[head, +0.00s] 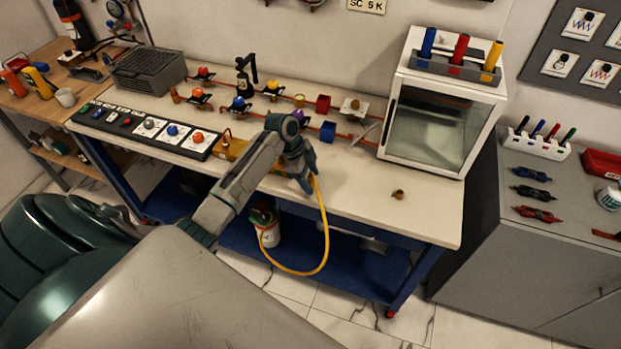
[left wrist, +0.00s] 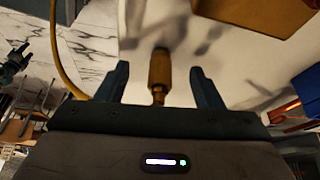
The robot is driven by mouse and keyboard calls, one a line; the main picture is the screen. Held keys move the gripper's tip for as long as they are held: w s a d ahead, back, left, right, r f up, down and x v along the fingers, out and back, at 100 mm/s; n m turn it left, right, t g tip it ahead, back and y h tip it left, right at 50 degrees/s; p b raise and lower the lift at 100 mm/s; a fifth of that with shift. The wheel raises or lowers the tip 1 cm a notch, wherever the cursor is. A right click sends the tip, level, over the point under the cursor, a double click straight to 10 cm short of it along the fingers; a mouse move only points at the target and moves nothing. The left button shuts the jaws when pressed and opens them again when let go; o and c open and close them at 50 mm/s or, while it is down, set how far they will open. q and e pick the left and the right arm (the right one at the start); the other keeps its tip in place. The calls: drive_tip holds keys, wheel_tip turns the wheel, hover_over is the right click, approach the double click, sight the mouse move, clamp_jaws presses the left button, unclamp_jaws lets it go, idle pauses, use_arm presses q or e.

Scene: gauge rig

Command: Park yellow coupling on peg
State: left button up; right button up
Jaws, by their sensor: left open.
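My left gripper (head: 304,183) is over the front part of the bench, its jaws pointing down. In the left wrist view its two fingers (left wrist: 158,80) are apart, on either side of a brass-coloured fitting (left wrist: 159,72). No finger clearly touches the fitting; I cannot tell whether it is the coupling's end or a peg. A yellow hose (head: 325,240) hangs from beside the gripper in a loop below the bench front; it also passes the left finger in the wrist view (left wrist: 60,50). A small brass piece (head: 398,194) stands alone at the bench's right. My right gripper is out of view.
A white glass-fronted cabinet (head: 437,130) stands right of the arm on the bench (head: 360,190). A black panel with coloured knobs (head: 140,127), a yellow block (head: 236,149) and small coloured valves lie left and behind. The bench's front right is mostly clear.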

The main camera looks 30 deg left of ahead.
use_arm(q)
drive_tip(key=b+v, duration=0.2)
drive_tip(key=v, duration=0.8)
drive_tip(key=shift+b, duration=0.4)
